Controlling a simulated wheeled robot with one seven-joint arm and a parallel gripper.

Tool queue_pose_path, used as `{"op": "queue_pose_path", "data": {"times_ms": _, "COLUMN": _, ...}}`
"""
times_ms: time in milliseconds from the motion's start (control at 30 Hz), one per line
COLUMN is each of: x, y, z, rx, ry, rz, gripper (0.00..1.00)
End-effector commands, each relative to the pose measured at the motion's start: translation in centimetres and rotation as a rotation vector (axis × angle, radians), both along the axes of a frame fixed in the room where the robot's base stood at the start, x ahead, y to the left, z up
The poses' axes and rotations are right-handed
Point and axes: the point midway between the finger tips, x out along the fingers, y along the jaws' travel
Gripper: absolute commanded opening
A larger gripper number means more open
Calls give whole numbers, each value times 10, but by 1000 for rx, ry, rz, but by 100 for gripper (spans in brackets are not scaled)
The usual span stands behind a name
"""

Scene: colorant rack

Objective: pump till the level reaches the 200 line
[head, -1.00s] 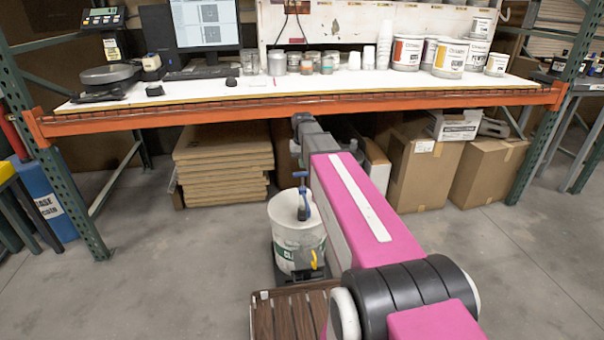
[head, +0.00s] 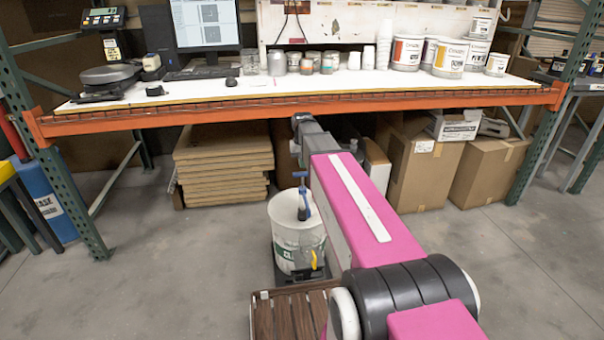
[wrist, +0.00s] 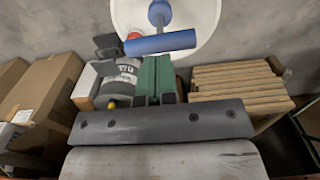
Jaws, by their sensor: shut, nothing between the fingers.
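A white bucket (head: 285,232) stands on the floor below the bench, with a blue-handled pump (head: 304,193) rising from its top. A yellow part (head: 314,259) shows low on the bucket's front. In the wrist view, the pump's blue crossbar handle (wrist: 160,42) lies over the white bucket top (wrist: 205,14). My gripper's green fingers (wrist: 153,80) are together and empty, just below the handle in that picture; a gap seems to separate them, but contact is hard to judge. My fingertips are hidden in the head view. I cannot make out a level or a 200 line.
A slatted brown wooden surface (head: 290,315) is in front of the bucket. Stacked boards (head: 223,165) lie behind left, and cardboard boxes (head: 422,170) stand right under the orange-edged bench (head: 300,102). The bench holds a scale, monitor, jars and paint cans.

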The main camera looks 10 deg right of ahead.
Motion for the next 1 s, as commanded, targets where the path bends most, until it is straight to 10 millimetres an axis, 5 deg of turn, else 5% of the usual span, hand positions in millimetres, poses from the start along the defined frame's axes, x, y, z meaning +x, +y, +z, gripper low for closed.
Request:
{"op": "queue_pose_path", "data": {"times_ms": 433, "x": 0, "y": 0, "z": -2, "rx": 0, "ry": 0, "rz": 0, "gripper": 0}}
{"op": "queue_pose_path", "data": {"times_ms": 1000, "x": 0, "y": 0, "z": -35, "rx": 0, "ry": 1, "rz": 0, "gripper": 0}}
